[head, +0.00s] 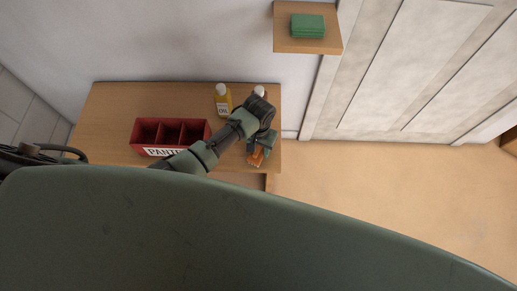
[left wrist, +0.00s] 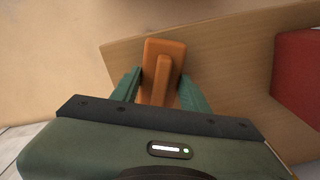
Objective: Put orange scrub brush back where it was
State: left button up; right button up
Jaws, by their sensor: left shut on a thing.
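The orange scrub brush (head: 255,158) is at the right end of the wooden table, below my left gripper (head: 260,147) in the head view. In the left wrist view the brush (left wrist: 163,62) sits between the two green fingers of my left gripper (left wrist: 160,92), which is shut on it. The brush overlaps the table's edge in that view; whether it touches the tabletop I cannot tell. My right gripper is not in view.
The wooden table (head: 105,110) holds a red divided box (head: 140,135) lettered "PANT..." and a yellow oil bottle (head: 222,100). Another white-capped bottle (head: 259,90) is partly hidden by my arm. A wall shelf (head: 300,45) holds a green block (head: 308,26). Open floor lies right of the table.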

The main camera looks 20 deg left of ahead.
aim_at(259, 147)
pick_arm(q)
jog(key=shift+f, duration=0.3)
jog(key=shift+f, duration=0.15)
jog(key=o, duration=1.3)
notch_tip(259, 147, up, 12)
jog(key=shift+r+p, duration=0.15)
jog(key=shift+p, duration=1)
